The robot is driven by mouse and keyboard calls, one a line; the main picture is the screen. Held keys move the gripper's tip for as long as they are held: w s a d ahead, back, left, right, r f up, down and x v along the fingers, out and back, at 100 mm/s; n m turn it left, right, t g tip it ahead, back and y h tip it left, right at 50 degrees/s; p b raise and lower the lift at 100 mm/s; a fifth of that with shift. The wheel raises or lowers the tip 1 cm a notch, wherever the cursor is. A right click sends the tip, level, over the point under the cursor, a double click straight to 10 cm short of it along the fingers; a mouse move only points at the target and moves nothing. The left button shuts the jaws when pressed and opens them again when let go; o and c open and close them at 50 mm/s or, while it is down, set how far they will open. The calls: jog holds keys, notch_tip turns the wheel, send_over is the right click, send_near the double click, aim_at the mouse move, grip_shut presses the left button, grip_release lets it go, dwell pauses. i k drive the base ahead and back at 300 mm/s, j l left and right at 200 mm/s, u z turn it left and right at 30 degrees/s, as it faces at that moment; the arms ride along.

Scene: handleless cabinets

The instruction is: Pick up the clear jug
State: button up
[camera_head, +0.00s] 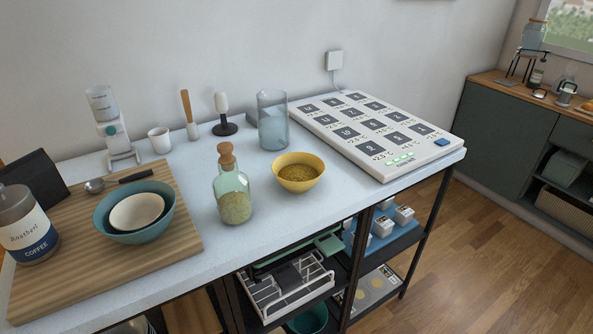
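A clear jug (273,120), a tall see-through cylinder with a bluish tint, stands upright on the light worktop near the wall. It is behind the yellow bowl (298,173) and left of a large white panel (375,130). A clear corked bottle (232,190) with yellowish contents stands in front of it to the left. The jug's upper part is unobstructed. I cannot tell whether it has a handle. My gripper is not in this view.
The worktop (270,225) has bare room along its front edge. A wooden board (178,235) with stacked bowls (135,212) and a coffee jar (25,228) fills the left. A black-based stand (224,128) is just left of the jug. Open shelves lie below.

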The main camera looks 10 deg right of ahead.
aim_at(273, 124)
jog(key=l+z, duration=0.15)
jog(key=l, duration=0.35)
jog(key=i+l+z, duration=0.15)
jog(key=l, duration=0.35)
jog(key=i+l+z, duration=0.15)
jog(key=l, duration=0.35)
jog(key=i, duration=0.95)
